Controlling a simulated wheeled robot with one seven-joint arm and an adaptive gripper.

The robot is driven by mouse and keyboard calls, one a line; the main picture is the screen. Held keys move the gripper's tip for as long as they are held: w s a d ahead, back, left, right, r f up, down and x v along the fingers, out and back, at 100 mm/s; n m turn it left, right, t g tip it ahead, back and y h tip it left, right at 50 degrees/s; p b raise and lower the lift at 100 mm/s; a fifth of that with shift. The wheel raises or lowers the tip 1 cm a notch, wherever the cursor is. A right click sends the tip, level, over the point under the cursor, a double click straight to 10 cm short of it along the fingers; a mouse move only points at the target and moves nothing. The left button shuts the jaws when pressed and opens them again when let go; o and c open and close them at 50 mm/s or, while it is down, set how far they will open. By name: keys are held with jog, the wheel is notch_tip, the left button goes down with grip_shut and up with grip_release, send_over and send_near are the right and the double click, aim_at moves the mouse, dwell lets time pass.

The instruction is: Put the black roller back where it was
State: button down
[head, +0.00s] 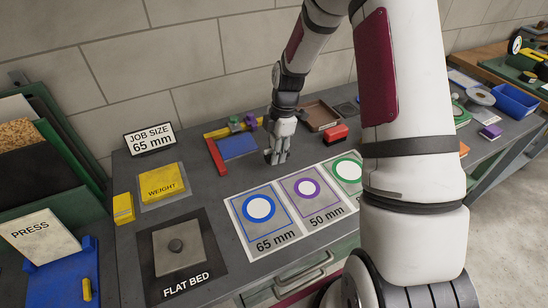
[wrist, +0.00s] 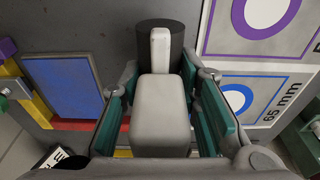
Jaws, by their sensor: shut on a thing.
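My gripper (head: 277,157) is low over the bench, just behind the 65 mm and 50 mm cards and right of the blue pad. In the wrist view my gripper (wrist: 160,85) is shut on the black roller (wrist: 176,42), a dark cylinder at the fingertips between the green-padded fingers. A light grey block and narrow bar cover part of the roller; I cannot tell whether they belong to it. In the head view the roller is not clearly visible. Whether it touches the bench is unclear.
A blue pad (head: 238,147) lies inside a red and yellow corner fence (head: 216,157), with small green and purple blocks behind. A brown tray (head: 320,115) and red object (head: 335,133) stand right. The 65 mm card (head: 245,238) lies in front. The flat bed (head: 203,240) is front left.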

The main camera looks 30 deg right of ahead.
jog(key=shift+w+f, duration=0.15)
jog(key=shift+w, duration=0.25)
jog(key=shift+f, duration=1.65)
jog(key=c, duration=1.2)
grip_release()
jog(key=shift+f, duration=0.1)
